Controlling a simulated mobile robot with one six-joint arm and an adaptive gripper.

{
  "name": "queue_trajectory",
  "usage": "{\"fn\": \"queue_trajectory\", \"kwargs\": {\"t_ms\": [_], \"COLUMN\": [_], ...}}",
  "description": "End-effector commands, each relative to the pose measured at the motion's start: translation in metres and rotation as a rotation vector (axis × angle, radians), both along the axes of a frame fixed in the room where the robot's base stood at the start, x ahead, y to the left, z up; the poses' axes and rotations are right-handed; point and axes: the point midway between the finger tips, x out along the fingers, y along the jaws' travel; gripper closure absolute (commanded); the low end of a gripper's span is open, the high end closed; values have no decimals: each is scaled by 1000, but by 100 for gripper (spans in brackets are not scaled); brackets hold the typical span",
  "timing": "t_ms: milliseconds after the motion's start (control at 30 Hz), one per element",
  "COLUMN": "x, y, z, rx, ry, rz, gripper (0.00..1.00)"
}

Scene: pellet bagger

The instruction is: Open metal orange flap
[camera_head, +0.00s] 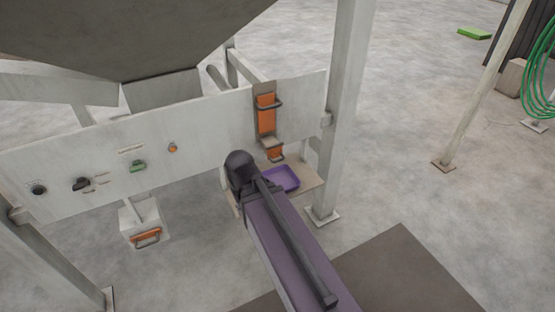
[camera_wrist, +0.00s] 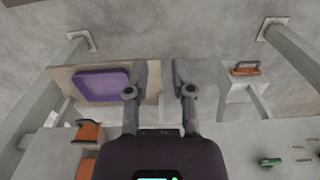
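An orange metal flap (camera_head: 266,119) with a dark handle is set upright in the white panel, left of the post. A smaller orange piece (camera_head: 275,154) with its own handle is just below it. In the wrist view an orange piece with a handle (camera_wrist: 89,131) shows at lower left; I cannot tell which of the two it is. My gripper (camera_wrist: 160,75) is open and empty, its fingers apart, to the right of that orange piece and not touching it. In the head view my arm hides the gripper.
A purple tray (camera_head: 282,179) lies on a board below the flap; it also shows in the wrist view (camera_wrist: 101,85). A white box with an orange handle (camera_head: 146,237) is at lower left. The white panel (camera_head: 110,165) carries knobs. A white post (camera_head: 345,100) stands at right.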

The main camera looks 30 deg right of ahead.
Motion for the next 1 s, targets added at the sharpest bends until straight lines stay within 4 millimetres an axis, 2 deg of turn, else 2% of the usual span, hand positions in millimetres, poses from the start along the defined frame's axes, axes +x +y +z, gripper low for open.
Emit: {"fn": "queue_trajectory", "kwargs": {"t_ms": [267,467,667,1000], "x": [0,8,28,83], "y": [0,-6,-26,-70], "z": [-1,-11,-36,-83], "rx": [-1,-39,-156,-490], "ry": [0,1,-3,-90], "rz": [-1,-30,-129,-396], "gripper": [69,69,69,69]}}
